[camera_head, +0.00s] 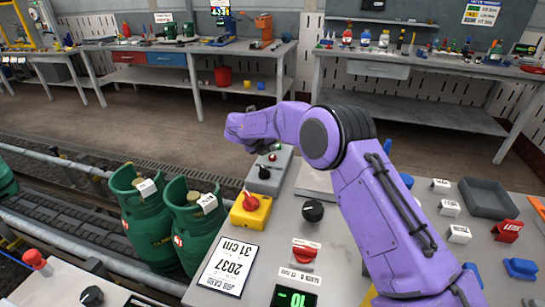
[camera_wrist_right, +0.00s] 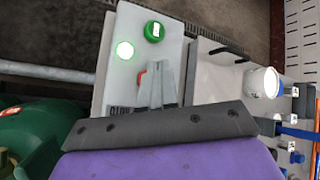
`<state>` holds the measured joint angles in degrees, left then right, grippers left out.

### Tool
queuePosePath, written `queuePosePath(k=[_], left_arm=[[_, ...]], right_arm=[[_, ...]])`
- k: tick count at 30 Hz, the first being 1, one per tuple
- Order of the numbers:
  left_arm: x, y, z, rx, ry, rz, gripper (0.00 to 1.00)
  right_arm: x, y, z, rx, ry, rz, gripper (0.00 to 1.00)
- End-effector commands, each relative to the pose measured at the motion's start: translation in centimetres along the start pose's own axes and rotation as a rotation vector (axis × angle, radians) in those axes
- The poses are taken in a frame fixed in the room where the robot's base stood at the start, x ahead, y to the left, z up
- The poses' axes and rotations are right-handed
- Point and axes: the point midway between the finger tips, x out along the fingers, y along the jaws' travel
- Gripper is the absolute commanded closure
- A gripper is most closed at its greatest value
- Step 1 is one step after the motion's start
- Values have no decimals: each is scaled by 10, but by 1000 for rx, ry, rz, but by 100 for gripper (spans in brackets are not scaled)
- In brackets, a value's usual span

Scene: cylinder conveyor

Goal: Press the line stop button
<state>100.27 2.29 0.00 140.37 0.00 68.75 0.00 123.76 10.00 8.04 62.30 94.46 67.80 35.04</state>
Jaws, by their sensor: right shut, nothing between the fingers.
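A grey control box (camera_wrist_right: 125,20) in the right wrist view carries a green button (camera_wrist_right: 153,31), a lit green lamp (camera_wrist_right: 124,49) and a red button (camera_wrist_right: 141,76). My right gripper (camera_wrist_right: 166,72) is shut and empty. Its fingers are right beside the red button and partly cover it; I cannot tell whether they touch. In the head view the same box (camera_head: 283,160) lies below my purple right hand (camera_head: 250,124), which hides part of it. The fingertips are not clear there. My left gripper is not in view.
A yellow box with a red knob (camera_head: 250,203) stands nearer on the grey panel. Black (camera_head: 313,211) and red (camera_head: 305,252) knobs sit beside it. Green gas cylinders (camera_head: 146,218) stand on the conveyor (camera_head: 75,220) at the left. Workbenches (camera_head: 430,65) stand behind.

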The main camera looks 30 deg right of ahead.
Motion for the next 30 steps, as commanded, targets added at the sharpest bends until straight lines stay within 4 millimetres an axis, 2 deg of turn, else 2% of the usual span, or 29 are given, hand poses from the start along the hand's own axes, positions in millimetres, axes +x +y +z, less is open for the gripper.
queuePosePath(k=[23, 30], left_arm=[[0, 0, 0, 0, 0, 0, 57], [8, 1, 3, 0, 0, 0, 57]], right_arm=[[0, 0, 0, 0, 0, 0, 100], [7, 4, -5, 0, 1, 1, 100]])
